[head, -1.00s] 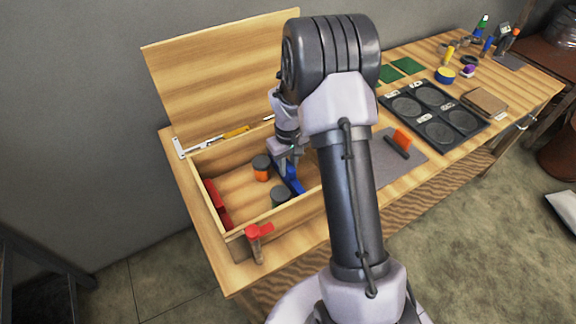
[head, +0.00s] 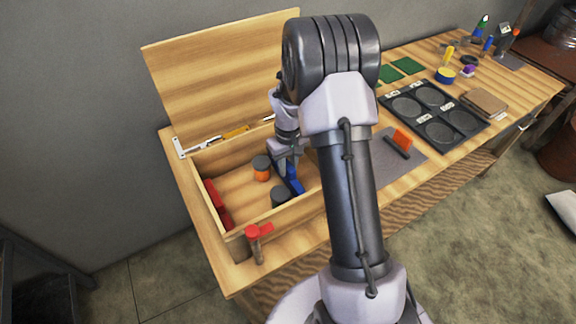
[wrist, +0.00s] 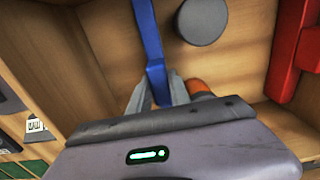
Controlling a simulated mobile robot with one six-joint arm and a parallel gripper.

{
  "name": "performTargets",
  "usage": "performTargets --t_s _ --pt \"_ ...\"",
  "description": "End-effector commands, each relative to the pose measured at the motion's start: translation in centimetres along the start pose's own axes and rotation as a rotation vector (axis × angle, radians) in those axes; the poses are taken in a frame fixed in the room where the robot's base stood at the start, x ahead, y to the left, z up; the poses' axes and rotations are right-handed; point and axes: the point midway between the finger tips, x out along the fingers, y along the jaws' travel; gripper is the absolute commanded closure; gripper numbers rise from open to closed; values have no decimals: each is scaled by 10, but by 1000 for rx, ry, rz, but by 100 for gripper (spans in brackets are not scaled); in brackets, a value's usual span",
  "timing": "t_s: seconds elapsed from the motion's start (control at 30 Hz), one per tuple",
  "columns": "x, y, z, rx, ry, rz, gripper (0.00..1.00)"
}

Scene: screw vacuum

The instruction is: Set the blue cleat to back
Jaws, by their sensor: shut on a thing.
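The blue cleat (head: 294,181) is a long blue bar inside the open wooden box, at its right side in the head view. In the wrist view the blue cleat (wrist: 147,35) runs from the top edge down between my fingers. My gripper (head: 289,166) reaches down into the box from above. In the wrist view my gripper (wrist: 158,86) is shut on the near end of the cleat, with one finger on each side. The arm and fingers hide part of the cleat in the head view.
The wooden box (head: 240,228) has a raised lid (head: 215,75) behind it. A grey-lidded jar (head: 281,196) and an orange jar (head: 261,170) stand close to the cleat. Red pieces (head: 217,203) line the left wall. A red clamp (head: 258,233) sits at the front edge.

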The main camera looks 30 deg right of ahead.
Motion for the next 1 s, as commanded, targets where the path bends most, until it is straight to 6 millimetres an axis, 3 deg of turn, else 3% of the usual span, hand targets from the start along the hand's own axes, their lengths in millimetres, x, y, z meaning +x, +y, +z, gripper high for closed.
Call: performTargets --t_s 0.27,0.5,0.6,0.93,0.97,1.0 --pt "-1 7 0 2 0 0 100" --pt "-2 54 -1 3 2 1 100" --pt "-2 65 0 2 1 1 100" --pt "-1 69 -1 0 2 1 100" --pt "-1 69 -1 0 2 1 71" --pt "-1 68 0 0 2 1 63"
